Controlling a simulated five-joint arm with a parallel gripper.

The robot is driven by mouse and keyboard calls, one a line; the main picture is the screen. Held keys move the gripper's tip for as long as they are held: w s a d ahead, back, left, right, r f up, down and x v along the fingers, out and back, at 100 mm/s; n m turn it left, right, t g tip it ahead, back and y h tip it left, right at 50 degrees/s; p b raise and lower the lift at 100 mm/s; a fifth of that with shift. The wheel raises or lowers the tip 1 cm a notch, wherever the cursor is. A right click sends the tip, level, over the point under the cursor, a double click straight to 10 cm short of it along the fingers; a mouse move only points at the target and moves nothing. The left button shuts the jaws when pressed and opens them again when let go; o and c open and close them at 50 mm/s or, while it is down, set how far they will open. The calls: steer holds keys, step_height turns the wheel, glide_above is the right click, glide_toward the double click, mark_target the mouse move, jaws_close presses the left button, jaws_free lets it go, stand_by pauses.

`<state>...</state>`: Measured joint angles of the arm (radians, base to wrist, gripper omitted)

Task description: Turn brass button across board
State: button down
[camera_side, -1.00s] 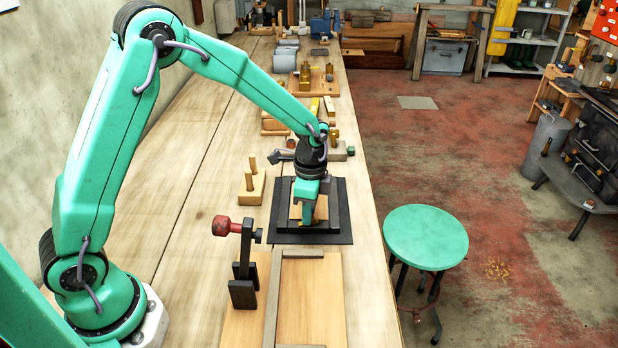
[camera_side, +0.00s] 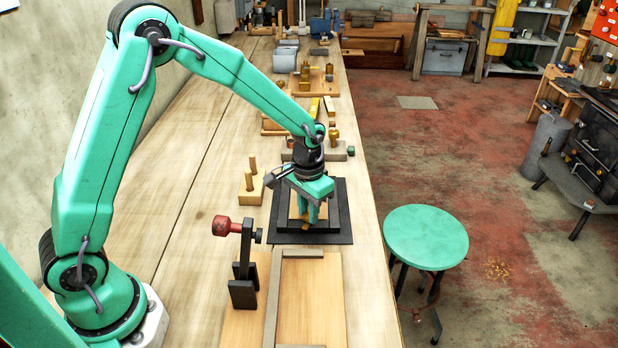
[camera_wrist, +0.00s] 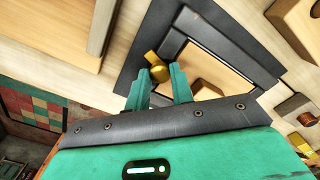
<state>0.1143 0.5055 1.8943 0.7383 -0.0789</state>
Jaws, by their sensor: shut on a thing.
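A dark frame (camera_side: 338,228) lies on the bench in the side view, with a wooden board (camera_wrist: 207,72) inside it. In the wrist view the brass button (camera_wrist: 157,67) sits by the frame's edge, between the tips of my two green fingers. My gripper (camera_side: 313,218) points down over the near part of the frame in the side view. In the wrist view my gripper (camera_wrist: 162,78) is shut on the brass button. The fingers hide part of the button, so its exact angle to the board is hard to tell.
A wooden tray (camera_side: 312,300) lies in front. A wooden block with two pegs (camera_side: 251,188) is at the left. A green stool (camera_side: 426,237) stands off the bench's right edge.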

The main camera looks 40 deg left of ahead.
mark_target(307, 215)
steer(key=shift+n, duration=2)
steer(key=c, duration=1.2)
jaws_free()
steer(key=shift+r, duration=0.1)
step_height(307, 215, up, 7)
steer(key=shift+r, duration=0.15)
steer(key=shift+s+r, duration=0.1)
steer(key=shift+r, duration=0.1)
